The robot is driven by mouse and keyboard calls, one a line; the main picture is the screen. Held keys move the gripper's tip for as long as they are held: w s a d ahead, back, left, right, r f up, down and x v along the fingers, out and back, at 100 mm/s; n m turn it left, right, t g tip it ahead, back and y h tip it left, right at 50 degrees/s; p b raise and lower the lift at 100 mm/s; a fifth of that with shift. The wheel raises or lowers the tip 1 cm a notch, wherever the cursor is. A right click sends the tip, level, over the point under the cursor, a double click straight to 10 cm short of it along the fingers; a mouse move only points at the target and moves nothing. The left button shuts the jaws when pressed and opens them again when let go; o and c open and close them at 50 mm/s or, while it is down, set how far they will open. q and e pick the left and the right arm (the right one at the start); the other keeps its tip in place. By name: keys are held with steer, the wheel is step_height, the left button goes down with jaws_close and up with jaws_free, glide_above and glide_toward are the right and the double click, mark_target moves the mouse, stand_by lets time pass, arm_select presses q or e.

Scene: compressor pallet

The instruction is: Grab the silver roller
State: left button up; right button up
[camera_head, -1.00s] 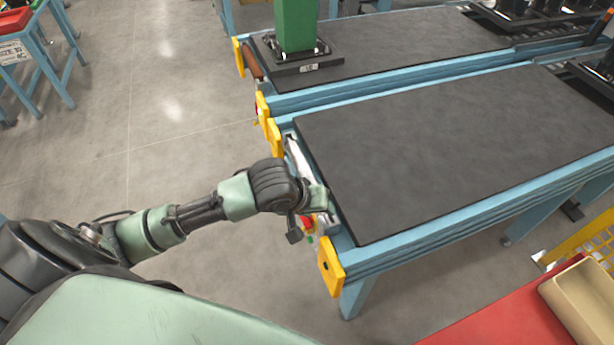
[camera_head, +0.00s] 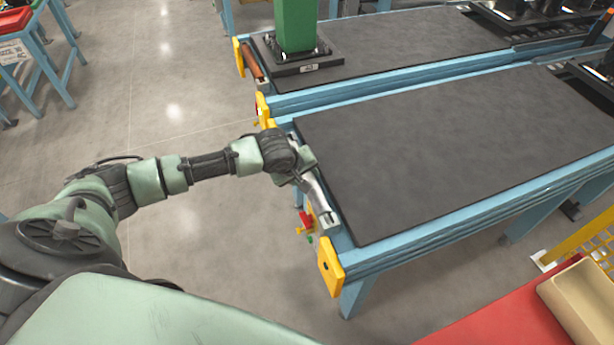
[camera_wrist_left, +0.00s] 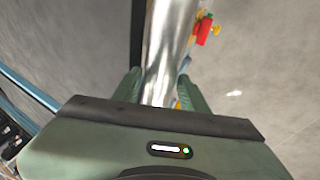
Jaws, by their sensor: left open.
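The silver roller (camera_head: 319,205) lies along the left end of the nearer table, at the edge of its dark top. My left gripper (camera_head: 308,168) is over the far part of the roller in the head view and hides some of it. In the left wrist view the shiny roller (camera_wrist_left: 168,50) runs down between the two green fingers of the left gripper (camera_wrist_left: 160,92). The fingers stand on either side of it, and the gripper is open. Whether they touch it cannot be told. My right gripper is not in view.
The nearer table's dark top (camera_head: 450,140) is bare over most of its area. Yellow end plates (camera_head: 330,266) and red and green buttons (camera_head: 306,222) sit at its left end. A green column (camera_head: 296,25) stands on the farther table. A beige bin (camera_head: 585,300) is at the lower right.

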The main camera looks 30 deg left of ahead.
arm_select(q)
steer(key=shift+w, duration=0.1)
steer(key=shift+c, duration=0.2)
jaws_close()
steer(key=shift+r, duration=0.1)
